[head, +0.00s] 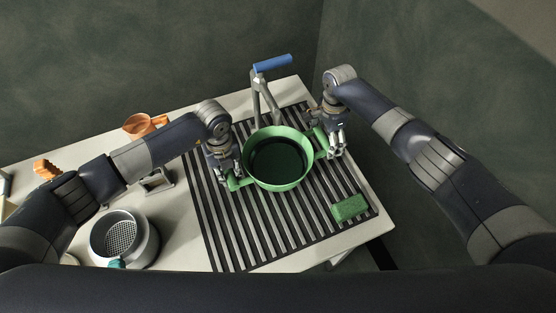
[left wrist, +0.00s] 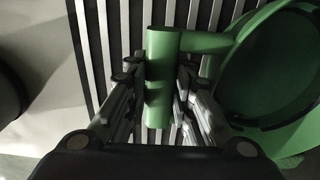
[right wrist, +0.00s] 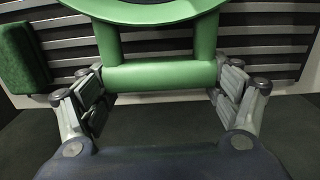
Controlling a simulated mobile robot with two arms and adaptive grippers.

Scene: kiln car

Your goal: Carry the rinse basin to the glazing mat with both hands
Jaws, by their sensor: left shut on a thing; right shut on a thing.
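The green rinse basin (head: 278,183) is over the striped dark-and-light mat (head: 228,246), upright, with a dark inside. I cannot tell whether its base touches the mat. My left gripper (head: 228,170) is shut on its left handle, a green bar (left wrist: 160,50) between the fingers in the left wrist view. My right gripper (head: 333,147) is shut on the opposite handle, a green crossbar (right wrist: 160,75) between the fingers in the right wrist view. The fingers partly hide both handles in the head view.
A green block (head: 349,207) lies on the mat, right of the basin. A blue-handled metal stand (head: 272,64) rises behind it. Left on the pale table are a grey round sieve pot (head: 125,237), an orange cup (head: 140,125) and a small grey frame (head: 158,183).

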